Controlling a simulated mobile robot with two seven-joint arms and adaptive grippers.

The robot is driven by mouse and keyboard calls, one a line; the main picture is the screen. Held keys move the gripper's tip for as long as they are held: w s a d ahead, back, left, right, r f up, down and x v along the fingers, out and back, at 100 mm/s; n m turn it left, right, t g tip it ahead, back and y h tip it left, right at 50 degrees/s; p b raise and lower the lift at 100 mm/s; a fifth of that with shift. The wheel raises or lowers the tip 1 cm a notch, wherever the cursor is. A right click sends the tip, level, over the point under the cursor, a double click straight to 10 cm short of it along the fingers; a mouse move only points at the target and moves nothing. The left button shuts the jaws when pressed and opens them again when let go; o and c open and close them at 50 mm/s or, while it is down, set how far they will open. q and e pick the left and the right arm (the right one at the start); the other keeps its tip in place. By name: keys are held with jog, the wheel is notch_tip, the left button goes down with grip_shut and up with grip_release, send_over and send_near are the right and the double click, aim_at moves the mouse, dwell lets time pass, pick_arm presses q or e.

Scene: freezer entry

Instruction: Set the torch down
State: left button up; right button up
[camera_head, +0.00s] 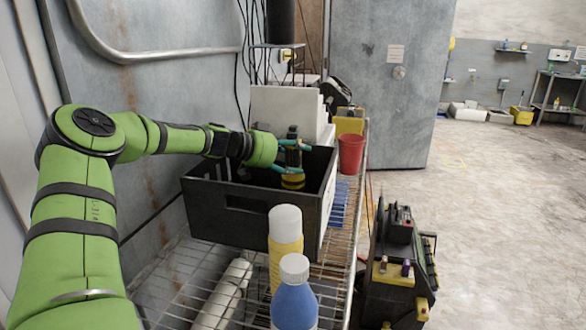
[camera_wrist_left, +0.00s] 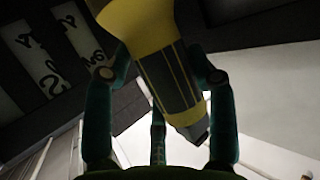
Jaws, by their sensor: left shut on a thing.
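My left gripper (camera_head: 289,156) reaches in from the left and is shut on a yellow and black torch (camera_head: 292,181). The torch is upright in the head view, over or inside a black open crate (camera_head: 230,210); I cannot tell whether it touches the crate's floor. In the left wrist view the gripper's teal fingers (camera_wrist_left: 160,95) close around the torch (camera_wrist_left: 165,60). The torch looks tilted there, with its wide yellow end at the top. My right gripper is not in view.
The crate stands on a wire shelf (camera_head: 180,290). A yellow bottle (camera_head: 285,258) and a blue bottle (camera_head: 294,305), both with white caps, stand in front. A red cup (camera_head: 351,153) is right of the crate. A black and yellow machine (camera_head: 400,260) stands beside the shelf.

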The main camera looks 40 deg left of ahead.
pick_arm(q)
notch_tip(320, 180, down, 2)
jog(key=shift+d+f, duration=0.1)
jog(key=shift+f, duration=0.3)
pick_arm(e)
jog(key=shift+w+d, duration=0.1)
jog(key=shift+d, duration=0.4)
pick_arm(q)
jog(key=shift+f, duration=0.2)
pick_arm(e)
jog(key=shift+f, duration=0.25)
pick_arm(q)
jog(key=shift+f+b, duration=0.4)
jog(key=shift+b, duration=0.1)
jog(key=o, duration=1.4)
jog(key=shift+s, duration=0.1)
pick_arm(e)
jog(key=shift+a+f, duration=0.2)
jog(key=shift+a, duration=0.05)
pick_arm(q)
jog(key=shift+r, duration=0.1)
